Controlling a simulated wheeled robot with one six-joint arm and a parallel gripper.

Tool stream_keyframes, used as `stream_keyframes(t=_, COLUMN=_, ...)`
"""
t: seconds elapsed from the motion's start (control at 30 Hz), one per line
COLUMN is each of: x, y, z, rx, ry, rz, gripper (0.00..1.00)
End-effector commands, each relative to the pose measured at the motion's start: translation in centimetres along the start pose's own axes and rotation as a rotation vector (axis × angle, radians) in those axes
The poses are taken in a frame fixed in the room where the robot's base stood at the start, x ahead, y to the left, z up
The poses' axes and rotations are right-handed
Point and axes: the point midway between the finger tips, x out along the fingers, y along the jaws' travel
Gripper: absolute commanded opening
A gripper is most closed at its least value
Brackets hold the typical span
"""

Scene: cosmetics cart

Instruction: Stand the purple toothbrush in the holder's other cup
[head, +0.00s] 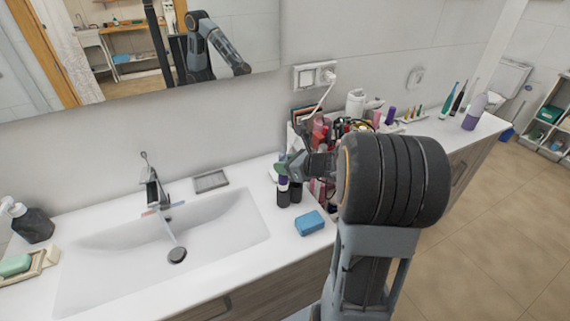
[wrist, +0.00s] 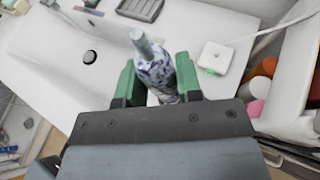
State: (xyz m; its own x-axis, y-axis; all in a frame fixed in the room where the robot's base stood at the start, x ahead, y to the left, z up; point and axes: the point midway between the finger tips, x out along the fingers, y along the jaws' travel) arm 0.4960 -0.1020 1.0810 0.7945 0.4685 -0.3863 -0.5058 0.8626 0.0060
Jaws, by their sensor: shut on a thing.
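My gripper (head: 289,168) has green fingertips and also shows in the wrist view (wrist: 153,85). It is shut on the purple toothbrush (wrist: 153,70), which has a purple-and-white patterned handle and a grey top. In the head view the toothbrush's purple part (head: 283,181) shows below the fingers, roughly upright. It lines up with the left of two dark cups (head: 283,197) of the holder. I cannot tell whether its lower end is inside that cup or just above or in front of it. The right cup (head: 296,191) stands close beside it, its top partly hidden by my gripper.
The white sink (head: 110,262) is to the left, with a grey soap dish (head: 211,181) behind. Crowded cosmetics (head: 330,127) stand behind my arm. A white square device (wrist: 213,57) sits right of the toothbrush in the wrist view.

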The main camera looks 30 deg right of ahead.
Motion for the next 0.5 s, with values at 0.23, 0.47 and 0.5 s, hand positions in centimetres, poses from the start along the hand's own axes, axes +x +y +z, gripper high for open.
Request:
stream_keyframes(t=0.23, x=0.3, y=0.0, z=-0.7, rx=0.000, ry=0.000, rz=0.000, gripper=0.06)
stream_keyframes(t=0.47, x=0.5, y=0.0, z=-1.2, rx=0.000, ry=0.000, rz=0.000, gripper=0.06)
stream_keyframes(t=0.5, x=0.6, y=0.0, z=-1.3, rx=0.000, ry=0.000, rz=0.000, gripper=0.06)
